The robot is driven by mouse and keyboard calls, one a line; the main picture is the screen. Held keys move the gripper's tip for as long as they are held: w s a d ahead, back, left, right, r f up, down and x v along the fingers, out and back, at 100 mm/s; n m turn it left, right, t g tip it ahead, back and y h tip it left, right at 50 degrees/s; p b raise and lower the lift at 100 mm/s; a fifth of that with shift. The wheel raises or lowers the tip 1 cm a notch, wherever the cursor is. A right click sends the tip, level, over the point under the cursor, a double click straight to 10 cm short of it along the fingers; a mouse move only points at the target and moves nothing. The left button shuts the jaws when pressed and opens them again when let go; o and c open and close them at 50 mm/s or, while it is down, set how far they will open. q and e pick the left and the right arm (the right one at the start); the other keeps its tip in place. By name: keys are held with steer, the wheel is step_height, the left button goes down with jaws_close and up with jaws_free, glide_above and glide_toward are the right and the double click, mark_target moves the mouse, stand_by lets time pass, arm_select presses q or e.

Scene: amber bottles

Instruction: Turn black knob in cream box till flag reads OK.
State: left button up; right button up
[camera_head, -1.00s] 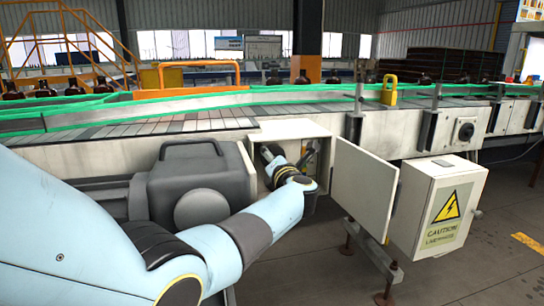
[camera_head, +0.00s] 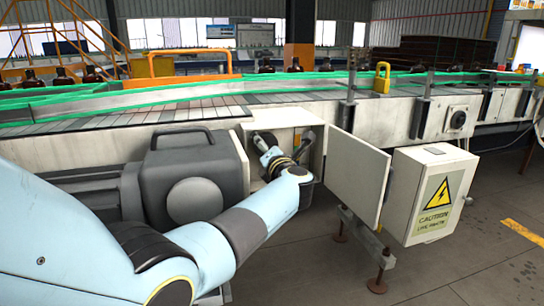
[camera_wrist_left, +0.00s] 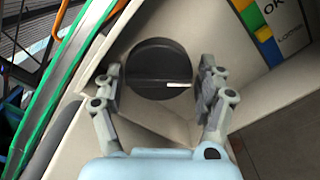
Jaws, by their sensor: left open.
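The cream box (camera_head: 312,147) stands open beside the conveyor, and my left gripper (camera_head: 266,148) reaches into it. In the left wrist view the round black knob (camera_wrist_left: 158,60) with a white pointer mark lies between the two fingers of my left gripper (camera_wrist_left: 157,86). The fingers are open, one on each side of the knob, with a visible gap to its rim. The white mark points right. A white panel (camera_wrist_left: 291,36) with coloured blocks and part of an "OK" text shows at the top right.
The box's open door (camera_head: 357,178) stands right of my gripper. A cream cabinet with a caution sign (camera_head: 436,207) is further right. The conveyor (camera_head: 130,122) with green rails runs behind, with several amber bottles (camera_head: 60,78) beyond it. The floor at the right is clear.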

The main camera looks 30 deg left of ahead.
arm_select(q)
steer(key=v, duration=1)
steer(key=shift+s+d, duration=0.2)
steer(key=shift+d, duration=0.05)
steer(key=s+d+f+m+h, duration=0.2)
steer(key=s+f+m+h, duration=0.2)
steer(key=s+f+m, duration=0.5)
steer(key=s+d+f+m+h, duration=0.35)
steer(key=f+m, duration=0.45)
steer(key=f, duration=0.6)
steer(key=s+d+f+m+h, duration=0.2)
steer(key=s+f+m+h, duration=0.25)
steer(key=f+m, duration=0.5)
steer(key=s+f+m+g+h, duration=0.1)
steer(key=s+f+m+g, duration=0.15)
steer(key=s+f, duration=0.55)
steer(key=s+f+m+g, duration=0.25)
steer(key=s+f, duration=0.25)
steer(key=s, duration=0.5)
steer(key=s+a+f+m+g, duration=0.2)
steer(key=s+g, duration=0.1)
steer(key=s, duration=0.8)
steer(key=s+a+f+m+g, duration=0.3)
steer(key=s, duration=0.8)
steer(key=shift+s+f, duration=0.3)
steer(key=shift+w, duration=0.1)
